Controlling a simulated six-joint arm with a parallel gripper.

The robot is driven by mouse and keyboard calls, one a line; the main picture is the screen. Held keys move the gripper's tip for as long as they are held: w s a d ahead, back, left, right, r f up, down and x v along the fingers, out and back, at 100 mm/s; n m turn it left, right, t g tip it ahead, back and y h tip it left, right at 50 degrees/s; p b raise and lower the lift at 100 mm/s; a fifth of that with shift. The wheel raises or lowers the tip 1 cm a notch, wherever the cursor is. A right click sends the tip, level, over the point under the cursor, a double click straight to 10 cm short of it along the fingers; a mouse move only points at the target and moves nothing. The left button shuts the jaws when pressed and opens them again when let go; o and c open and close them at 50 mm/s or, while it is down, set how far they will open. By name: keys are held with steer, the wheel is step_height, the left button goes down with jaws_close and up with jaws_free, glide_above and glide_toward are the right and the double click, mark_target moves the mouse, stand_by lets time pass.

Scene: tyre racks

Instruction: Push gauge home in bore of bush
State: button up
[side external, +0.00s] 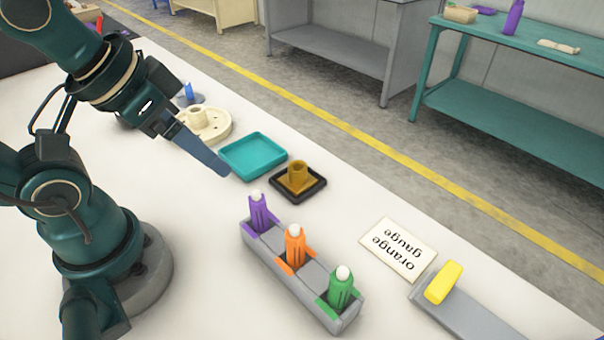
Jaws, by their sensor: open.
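Three gauges with white round tops stand upright in a grey rack (268,262): a purple gauge (258,213), an orange gauge (295,247) and a green gauge (341,288). A brown bush (297,174) with an upright collar sits in a black square tray (315,190) behind the rack. Its bore opening faces up, and its inside is hard to see. My gripper (222,171) is open and empty, above the table near the front of the teal tray, left of the bush. Its fingers show nearly edge-on.
A card (398,249) reading "orange gauge" lies right of the rack. A yellow block (444,283) sits on a grey strip (465,318). An empty teal tray (253,156) and a cream flanged disc (205,122) are near my gripper.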

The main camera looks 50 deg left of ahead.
steer(key=shift+c, duration=0.5)
